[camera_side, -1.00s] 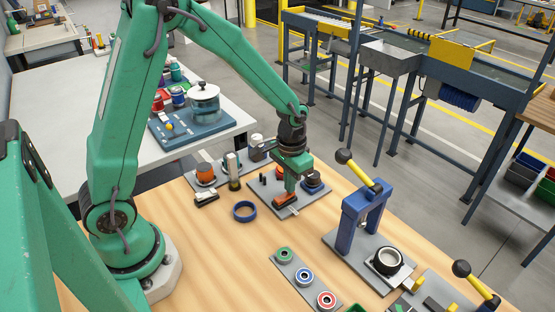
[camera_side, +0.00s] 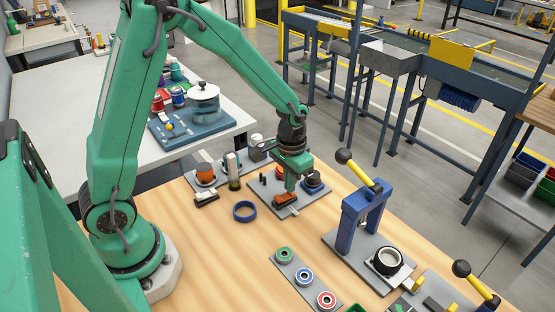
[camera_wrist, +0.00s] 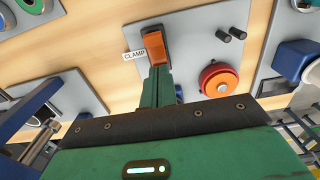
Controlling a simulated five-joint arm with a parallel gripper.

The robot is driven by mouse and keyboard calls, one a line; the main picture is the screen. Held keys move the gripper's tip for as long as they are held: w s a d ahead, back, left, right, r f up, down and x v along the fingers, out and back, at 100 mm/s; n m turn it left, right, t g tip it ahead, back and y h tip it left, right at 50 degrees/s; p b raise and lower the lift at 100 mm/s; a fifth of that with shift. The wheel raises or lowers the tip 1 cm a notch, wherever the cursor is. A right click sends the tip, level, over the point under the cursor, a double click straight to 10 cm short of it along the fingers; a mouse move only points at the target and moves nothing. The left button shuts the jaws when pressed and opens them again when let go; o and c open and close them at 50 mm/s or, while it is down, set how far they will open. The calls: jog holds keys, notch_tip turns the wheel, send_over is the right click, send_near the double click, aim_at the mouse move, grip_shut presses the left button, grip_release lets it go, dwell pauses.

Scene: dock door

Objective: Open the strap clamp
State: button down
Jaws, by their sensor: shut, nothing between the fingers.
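The strap clamp (camera_side: 285,198) has an orange lever on a dark base and sits on a grey plate (camera_side: 262,190) in the side view. In the wrist view the orange lever (camera_wrist: 154,46) stands beside a white label reading CLAMP (camera_wrist: 134,55). My gripper (camera_side: 290,187) points down at the clamp, its fingers closed together and empty. In the wrist view my gripper (camera_wrist: 160,72) ends right by the near end of the lever and hides part of the clamp. I cannot tell whether it touches the lever, nor whether the clamp is open.
A blue press with a yellow handle (camera_side: 362,200) stands to the right.

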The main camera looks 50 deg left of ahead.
aim_at(288, 195)
jog(key=shift+r, duration=3.05)
jog(key=shift+r, duration=0.2)
jog(key=s+a+r+t, duration=0.2)
jog(key=s+r+t, duration=0.3)
jog(key=s+r, duration=0.8)
jog(key=shift+s+r+t, duration=0.3)
jog(key=shift+s+r, duration=0.1)
jog(key=shift+s, duration=1.4)
